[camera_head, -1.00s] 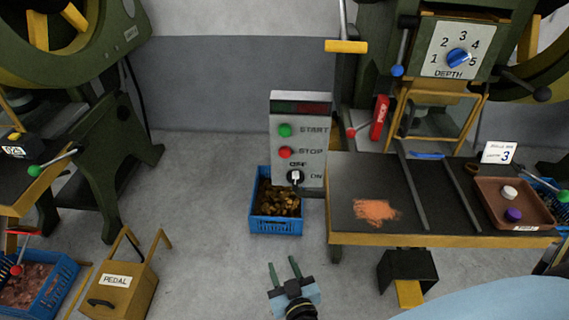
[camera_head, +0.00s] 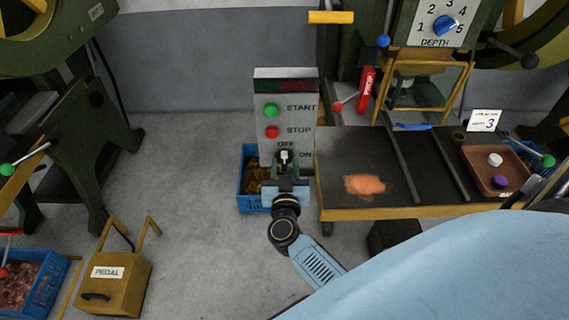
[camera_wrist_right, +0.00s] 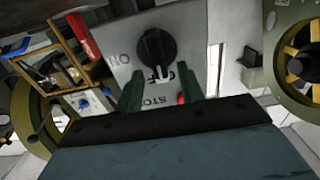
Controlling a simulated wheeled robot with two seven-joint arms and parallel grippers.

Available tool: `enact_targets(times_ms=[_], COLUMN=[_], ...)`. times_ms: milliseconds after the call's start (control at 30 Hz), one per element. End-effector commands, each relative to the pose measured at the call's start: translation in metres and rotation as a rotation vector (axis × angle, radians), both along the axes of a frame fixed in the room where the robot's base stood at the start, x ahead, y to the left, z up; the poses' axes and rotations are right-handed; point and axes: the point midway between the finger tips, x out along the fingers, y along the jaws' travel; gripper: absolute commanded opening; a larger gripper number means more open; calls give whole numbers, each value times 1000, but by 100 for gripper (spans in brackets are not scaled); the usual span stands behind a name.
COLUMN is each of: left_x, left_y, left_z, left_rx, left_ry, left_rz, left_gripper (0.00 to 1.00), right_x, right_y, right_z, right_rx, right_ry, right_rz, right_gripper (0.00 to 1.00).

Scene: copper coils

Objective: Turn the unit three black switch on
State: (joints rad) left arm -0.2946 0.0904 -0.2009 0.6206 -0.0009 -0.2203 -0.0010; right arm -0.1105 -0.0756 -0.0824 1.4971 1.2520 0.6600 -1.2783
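The black rotary switch (camera_head: 285,157) is on the lower front of the grey control box (camera_head: 263,92), with OFF above it and ON to its right. In the right wrist view the black knob (camera_wrist_right: 155,45) is seen upside down, and its white pointer is directed at OFF. My right gripper (camera_head: 287,168) is in front of the switch in the head view and partly covers it. In the right wrist view its two green fingers (camera_wrist_right: 159,85) are apart, with the knob beyond and between their tips; contact is not visible. My left gripper is not in view.
Green START (camera_head: 271,110) and red STOP (camera_head: 272,132) buttons are above the switch. A blue crate (camera_head: 249,205) of copper scraps is below the box. A workbench (camera_head: 345,213) with orange powder adjoins on the right. A yellow pedal box (camera_head: 125,280) is on the floor at left.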

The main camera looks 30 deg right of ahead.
Motion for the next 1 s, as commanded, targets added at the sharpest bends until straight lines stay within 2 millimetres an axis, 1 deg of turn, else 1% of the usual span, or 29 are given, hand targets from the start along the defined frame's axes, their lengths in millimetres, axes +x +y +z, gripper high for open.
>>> enact_targets(times_ms=[33,133,467,767,1000], left_x=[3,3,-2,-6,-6], left_y=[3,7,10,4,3], left_z=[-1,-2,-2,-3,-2], left_rx=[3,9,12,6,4], left_ry=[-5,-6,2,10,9], left_rz=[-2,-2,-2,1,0], left_gripper=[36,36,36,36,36], right_x=[5,11,14,13,13], right_y=[-3,-7,-9,-9,-9], right_z=[0,0,0,0,0], right_rx=[-2,-1,-1,-1,8], right_ry=[-1,1,1,1,-4], right_rz=[0,0,0,0,-1], right_gripper=[38,38,38,0,0])
